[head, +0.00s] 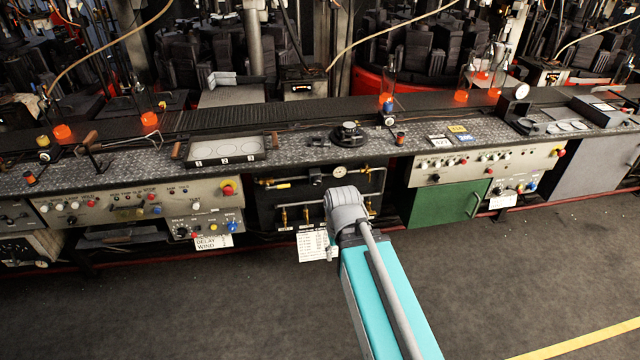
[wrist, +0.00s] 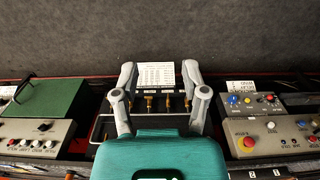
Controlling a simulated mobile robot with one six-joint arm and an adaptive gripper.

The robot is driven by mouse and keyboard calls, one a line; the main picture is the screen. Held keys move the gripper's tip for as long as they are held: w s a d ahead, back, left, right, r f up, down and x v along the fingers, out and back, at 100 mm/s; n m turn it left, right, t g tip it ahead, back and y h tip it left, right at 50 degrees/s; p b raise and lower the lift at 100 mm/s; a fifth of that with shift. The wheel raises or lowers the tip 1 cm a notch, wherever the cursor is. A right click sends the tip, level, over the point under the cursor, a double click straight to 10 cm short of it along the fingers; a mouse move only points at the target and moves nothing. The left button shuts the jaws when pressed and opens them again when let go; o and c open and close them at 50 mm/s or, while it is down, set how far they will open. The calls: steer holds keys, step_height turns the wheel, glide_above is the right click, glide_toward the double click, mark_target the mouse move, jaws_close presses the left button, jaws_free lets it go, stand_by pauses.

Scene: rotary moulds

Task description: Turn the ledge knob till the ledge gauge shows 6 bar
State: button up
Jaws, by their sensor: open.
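My gripper (wrist: 158,78) is open and empty in the wrist view. Its two fingers are spread in front of a dark recess with several brass taps (wrist: 150,104) and a white printed sheet (wrist: 156,74). In the head view my arm reaches this recess and hides part of it; the fingers cannot be made out. A round white gauge (head: 339,171) and a black fitting (head: 316,175) sit in the recess. On the ledge above (head: 290,140) is a black round knob-like part (head: 349,132). Another white-faced gauge (head: 521,91) stands farther right. Their readings are too small to tell.
A control panel with a red button (head: 227,187) is left of the recess. Right of it are a green cabinet door (head: 447,211) and another button panel (head: 485,163). A tray with three discs (head: 225,149) lies on the ledge. The floor in front is clear.

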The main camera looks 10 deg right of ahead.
steer(key=shift+d, duration=0.4)
steer(key=shift+o, duration=0.3)
steer(key=o, duration=0.4)
steer(key=shift+w+f, duration=0.15)
steer(key=shift+f, duration=0.05)
steer(key=shift+o, duration=0.2)
steer(key=shift+w+f+m+b, duration=0.25)
steer(key=shift+m+b, duration=0.05)
steer(key=shift+b, duration=0.15)
steer(key=w+a+f+m+t+y+b, duration=0.1)
steer(key=w+f+m+t+b, duration=0.35)
steer(key=w+m+b, duration=0.35)
steer(key=w+a+f+m+t+y+b, duration=0.25)
steer(key=w+f+t+b, duration=0.2)
steer(key=w+b, duration=0.4)
steer(key=w+d+f+m+t+h+b, duration=0.1)
steer(key=w+d+m+t+h+b, duration=0.1)
steer(key=w+m+t+b, duration=0.2)
steer(key=w+d+f+m+t+h+b, duration=0.2)
steer(key=w+m+t+b, duration=0.3)
steer(key=w+m+b, duration=0.4)
steer(key=d+m+b, duration=0.1)
steer(key=m, duration=0.5)
steer(key=shift+w, duration=0.4)
